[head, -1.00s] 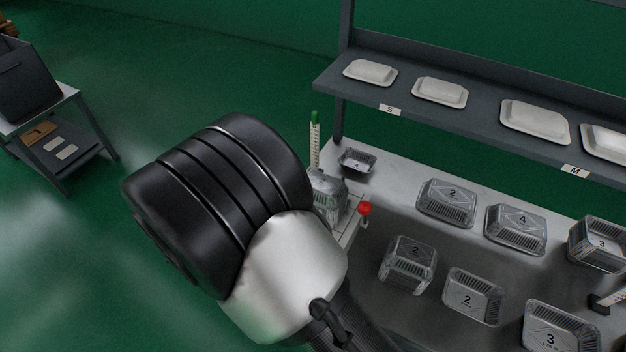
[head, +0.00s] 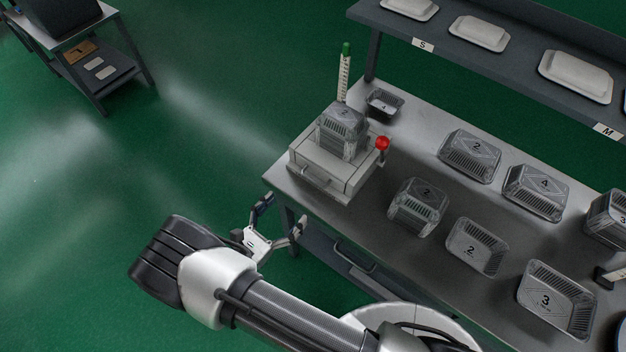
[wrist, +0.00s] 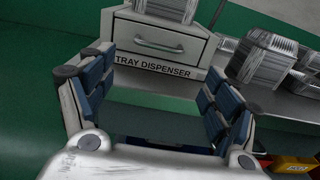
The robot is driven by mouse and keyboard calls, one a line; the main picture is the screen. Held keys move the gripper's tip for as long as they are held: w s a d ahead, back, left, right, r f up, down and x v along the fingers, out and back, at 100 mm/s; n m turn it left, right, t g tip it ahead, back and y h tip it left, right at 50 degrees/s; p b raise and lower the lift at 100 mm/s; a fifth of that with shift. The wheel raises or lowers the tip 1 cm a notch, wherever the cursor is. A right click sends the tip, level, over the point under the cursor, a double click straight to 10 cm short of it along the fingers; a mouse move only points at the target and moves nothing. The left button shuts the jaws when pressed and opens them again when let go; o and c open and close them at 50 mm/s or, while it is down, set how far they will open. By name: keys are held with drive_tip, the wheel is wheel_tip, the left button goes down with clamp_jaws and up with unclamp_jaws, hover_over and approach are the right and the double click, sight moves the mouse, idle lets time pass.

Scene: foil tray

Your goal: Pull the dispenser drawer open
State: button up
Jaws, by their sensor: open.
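The tray dispenser (head: 338,182) is a white box at the table's left corner, with a stack of foil trays (head: 343,130) on top. Its closed drawer (wrist: 158,39) faces me in the wrist view, with a metal bar handle (wrist: 158,45) and the label "TRAY DISPENSER" below. In the head view the handle shows at the front of the drawer (head: 316,180). My gripper (head: 279,216) is open and empty, in front of the table edge and below the dispenser. In the wrist view its blue-padded fingers (wrist: 154,88) are spread wide, apart from the handle.
A red knob (head: 382,143) on a post stands at the dispenser's right side, and a marked post with a green tip (head: 344,72) behind it. Foil trays (head: 475,246) stand across the table. A shelf (head: 520,60) with lids runs behind.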

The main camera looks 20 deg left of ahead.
sight(313, 180)
drive_tip(key=b+x, duration=0.1)
drive_tip(key=x, duration=1.1)
drive_tip(key=shift+d, duration=0.1)
drive_tip(key=shift+r, duration=0.1)
drive_tip(key=c, duration=1.3)
